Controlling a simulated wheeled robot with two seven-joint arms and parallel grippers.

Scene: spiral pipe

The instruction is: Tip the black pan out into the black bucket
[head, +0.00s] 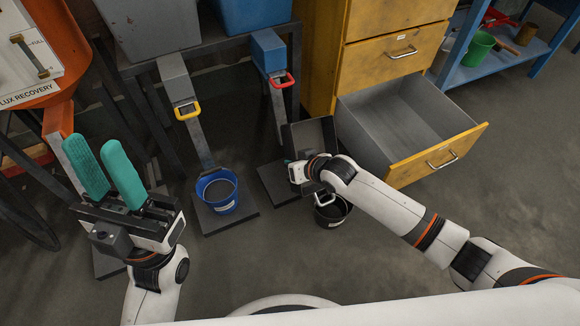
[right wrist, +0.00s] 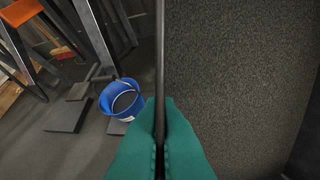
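The black pan (head: 313,136) is a dark box-like tray, held up and tilted near the open drawer. My right gripper (head: 291,173) is at its near left side, partly hidden by my arm. In the right wrist view its green fingers (right wrist: 160,140) are shut on the pan's thin dark edge (right wrist: 160,60). The black bucket (head: 333,213) stands on the floor just below my right wrist, partly covered by it. Whether anything is in the pan is unclear. My left gripper (head: 105,172) is open and empty at the left, its green fingers pointing up.
A blue bucket (head: 217,191) stands on a dark plate (head: 229,213) to the left and also shows in the right wrist view (right wrist: 122,99). A yellow cabinet's open drawer (head: 436,150) juts out right of the pan. Chutes with yellow (head: 187,110) and red handles (head: 282,80) hang behind.

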